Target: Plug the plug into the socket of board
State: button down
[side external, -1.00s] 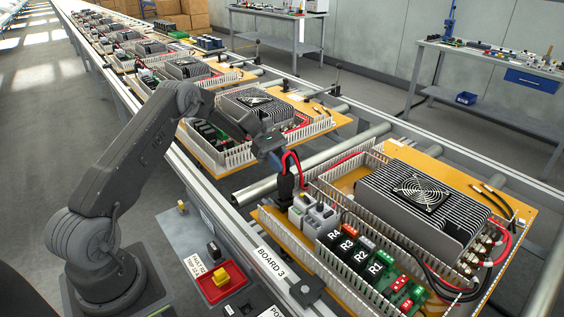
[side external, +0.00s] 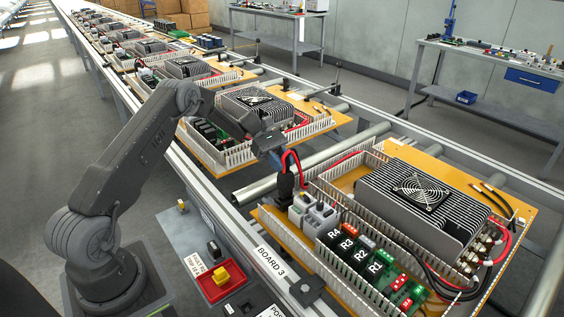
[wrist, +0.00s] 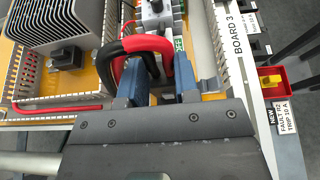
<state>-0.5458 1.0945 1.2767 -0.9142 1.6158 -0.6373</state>
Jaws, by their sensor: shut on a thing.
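My gripper (side external: 276,157) is above the near-left corner of the front board (side external: 420,157), labelled BOARD 3. In the wrist view its blue fingers (wrist: 160,88) are shut on the plug, which is mostly hidden between them. Thick red and black cables (wrist: 148,45) loop up from between the fingers. In the side view a dark, upright plug body (side external: 285,187) shows below the fingers, beside the grey modules. The socket cannot be made out in either view, and I cannot tell whether the plug touches it.
White slotted ducts (side external: 360,222) run along the board. Grey modules (side external: 313,214), relays R1 to R4 (side external: 360,256) and a finned heatsink unit with a fan (side external: 420,200) stand on it.

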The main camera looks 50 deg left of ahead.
jog(key=shift+f, duration=1.5)
jog(key=c, duration=0.8)
grip_release()
jog(key=shift+a, duration=0.15)
jog(key=v, duration=1.3)
jog(key=shift+a+r, duration=0.15)
jog(key=shift+a, duration=0.05)
